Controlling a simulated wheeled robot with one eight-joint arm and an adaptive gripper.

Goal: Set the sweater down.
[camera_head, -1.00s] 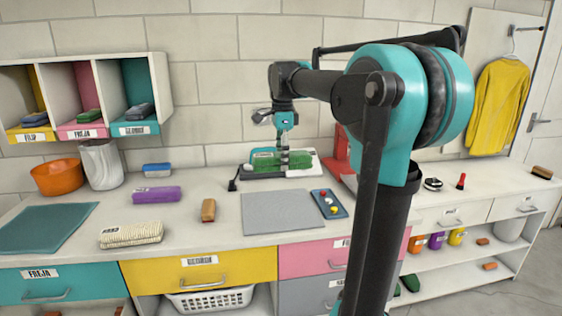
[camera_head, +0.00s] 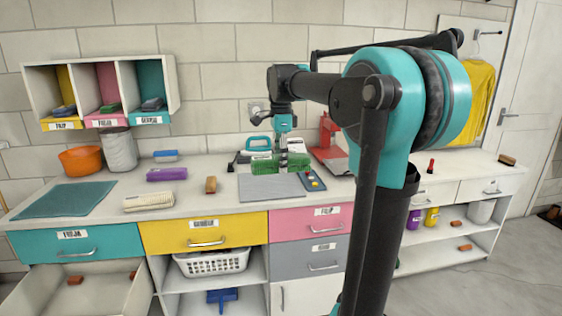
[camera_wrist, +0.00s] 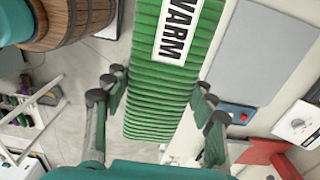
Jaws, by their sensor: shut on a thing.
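The sweater (camera_head: 265,166) is a folded green ribbed bundle. In the wrist view the same sweater (camera_wrist: 170,85) shows a white label reading "WARM". My gripper (camera_head: 283,157) is shut on it, with dark fingers on either side of it in the wrist view (camera_wrist: 160,92). In the head view the sweater appears just behind the back edge of the grey mat (camera_head: 268,187) on the counter. I cannot tell whether it touches the counter. A yellow garment (camera_head: 476,100) hangs at the right.
A teal-handled device (camera_head: 257,144) and a red stand (camera_head: 329,132) are behind.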

